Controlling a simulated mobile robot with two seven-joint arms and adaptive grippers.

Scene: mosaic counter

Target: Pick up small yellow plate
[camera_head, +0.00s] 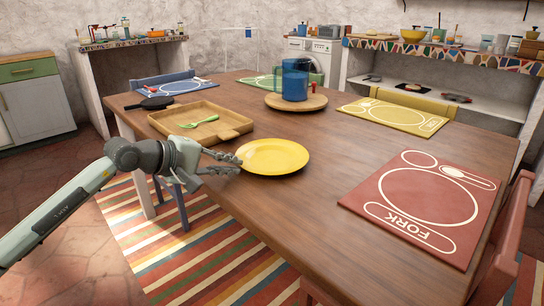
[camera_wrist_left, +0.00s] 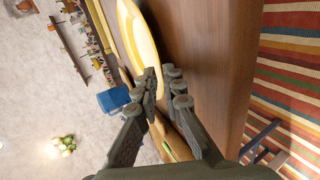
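The small yellow plate (camera_head: 273,156) lies on the wooden table near its left front edge. In the left wrist view the plate (camera_wrist_left: 134,38) shows at a steep slant just past the fingertips. My left gripper (camera_head: 238,163) is at the plate's left rim. In the left wrist view the gripper (camera_wrist_left: 162,72) has its fingers apart with a narrow gap between them. The plate's rim is close to the tips; whether they touch it is unclear. My right gripper is in neither view.
A wooden tray (camera_head: 240,131) with a green fork (camera_head: 200,121) is behind the plate. A blue pitcher (camera_head: 295,80) stands on a round board (camera_head: 318,102). A red placemat (camera_head: 465,238) and a yellow placemat (camera_head: 435,122) lie to the right. The table's front middle is clear.

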